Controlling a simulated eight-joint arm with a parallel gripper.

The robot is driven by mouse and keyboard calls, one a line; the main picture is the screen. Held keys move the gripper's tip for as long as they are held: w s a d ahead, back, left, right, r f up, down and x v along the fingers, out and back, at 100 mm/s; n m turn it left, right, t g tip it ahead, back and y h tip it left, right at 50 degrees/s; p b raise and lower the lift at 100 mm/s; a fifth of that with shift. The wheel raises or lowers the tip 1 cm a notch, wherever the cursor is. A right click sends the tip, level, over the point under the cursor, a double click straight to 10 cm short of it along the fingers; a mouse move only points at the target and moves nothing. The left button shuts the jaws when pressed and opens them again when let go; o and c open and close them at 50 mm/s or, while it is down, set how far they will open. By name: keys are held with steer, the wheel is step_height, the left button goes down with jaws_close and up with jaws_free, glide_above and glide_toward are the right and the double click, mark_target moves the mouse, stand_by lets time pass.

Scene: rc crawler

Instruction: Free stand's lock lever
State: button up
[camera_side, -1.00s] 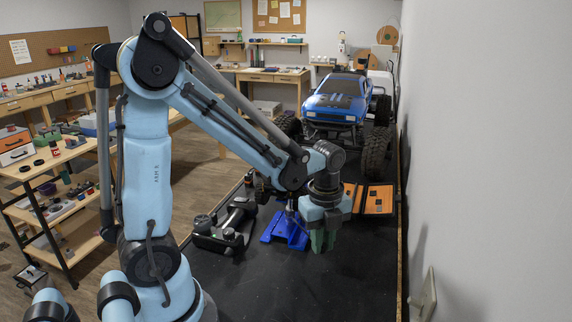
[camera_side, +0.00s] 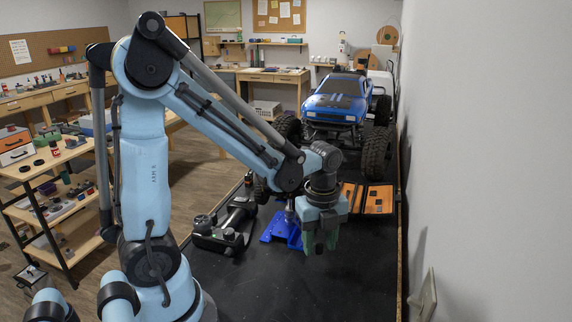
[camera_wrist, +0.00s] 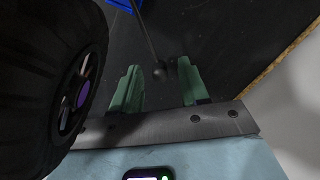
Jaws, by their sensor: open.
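The blue stand (camera_side: 281,232) is on the black bench top in the side view, just left of my gripper (camera_side: 320,241). A corner of the stand shows at the top of the wrist view (camera_wrist: 124,4). A thin dark lever (camera_wrist: 147,38) runs down from near that corner and ends in a dark round knob (camera_wrist: 160,73). My gripper (camera_wrist: 157,82) is open, with its green fingers apart. The lever is not clear in the side view.
A large black tyre (camera_wrist: 45,75) fills the left of the wrist view. The blue crawler truck (camera_side: 338,103) stands behind my gripper. An orange tray (camera_side: 377,199) lies to the right, a dark device (camera_side: 225,228) to the left. The front bench top is clear.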

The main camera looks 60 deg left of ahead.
steer(key=shift+r, duration=0.15)
step_height(320, 180, up, 12)
stand_by(0.7)
steer(key=shift+s, duration=0.1)
steer(key=d+f+n+t, duration=0.1)
steer(key=n+t, duration=0.1)
steer(key=n, duration=0.4)
steer(key=s+d+f+n+t, duration=0.1)
steer(key=n+t, duration=0.1)
steer(key=n, duration=0.5)
steer(key=s+d+f+n+t, duration=0.1)
steer(key=n+t, duration=0.2)
steer(key=n, duration=0.4)
steer(key=shift+s+d, duration=0.2)
steer(key=shift+d, duration=0.15)
